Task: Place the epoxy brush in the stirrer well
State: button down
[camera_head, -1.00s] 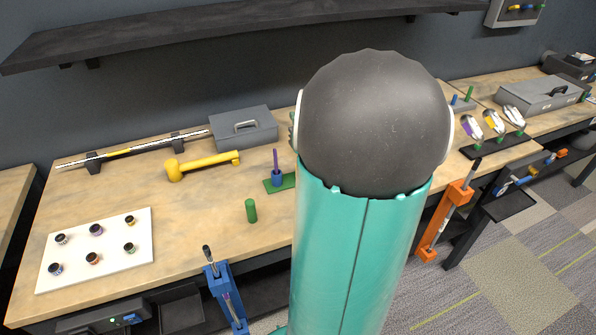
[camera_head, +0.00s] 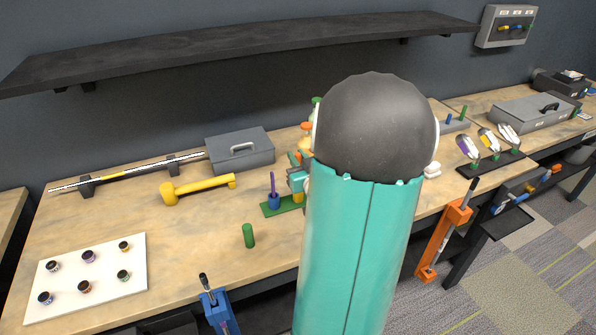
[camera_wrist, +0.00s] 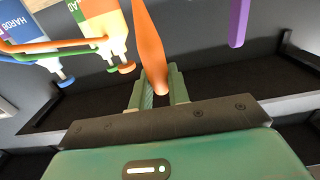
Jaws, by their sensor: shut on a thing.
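An orange tapered piece (camera_wrist: 149,45), which looks like the handle of the epoxy brush, rises from between the teal fingers of my gripper (camera_wrist: 162,90) in the wrist view. My gripper is shut on it; the brush's far end runs out of frame. A blue cup (camera_head: 274,201), apparently the stirrer well, stands on a green base (camera_head: 270,210) on the bench. A thin purple stick (camera_head: 272,183) stands upright in it. A purple stick also shows at upper right in the wrist view (camera_wrist: 238,22), apart from the brush. My arm hides much of the bench right of the cup.
Labelled bottles (camera_wrist: 101,18) with orange and green parts hang into the wrist view. A green cylinder (camera_head: 248,236), yellow mallet (camera_head: 198,187), grey toolbox (camera_head: 240,149) and white board of small pots (camera_head: 88,279) occupy the bench. A dark shelf (camera_head: 230,42) runs above.

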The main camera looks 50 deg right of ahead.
jog(key=shift+f, duration=1.85)
jog(key=shift+f, duration=0.15)
jog(key=c, duration=1.3)
grip_release()
jog(key=shift+c, duration=0.2)
